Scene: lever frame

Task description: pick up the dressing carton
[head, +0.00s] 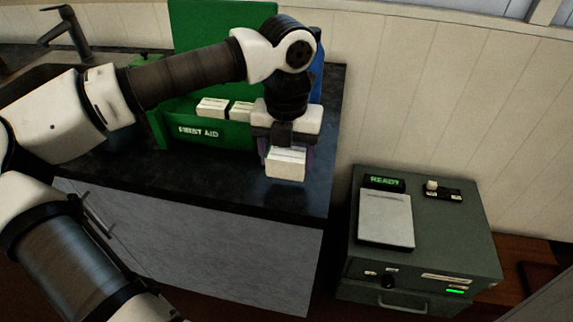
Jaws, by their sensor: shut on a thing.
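The dressing carton, a small white box (286,164), is in the head view just right of the green first aid box. My gripper (286,155) points down and is shut on this carton, with a purplish finger at each side of it. The carton appears to be over the dark counter near its front right part. I cannot tell whether it touches the counter. Two similar white cartons (212,107) sit in the open first aid box (205,132), partly hidden by my arm.
A grey-green machine (425,240) with a lit READY display (384,182) and a pale top panel stands right of the counter. The dark counter (220,180) has bare room in front of the first aid box. A blue object (317,75) stands behind my gripper. A tap (65,28) is at far left.

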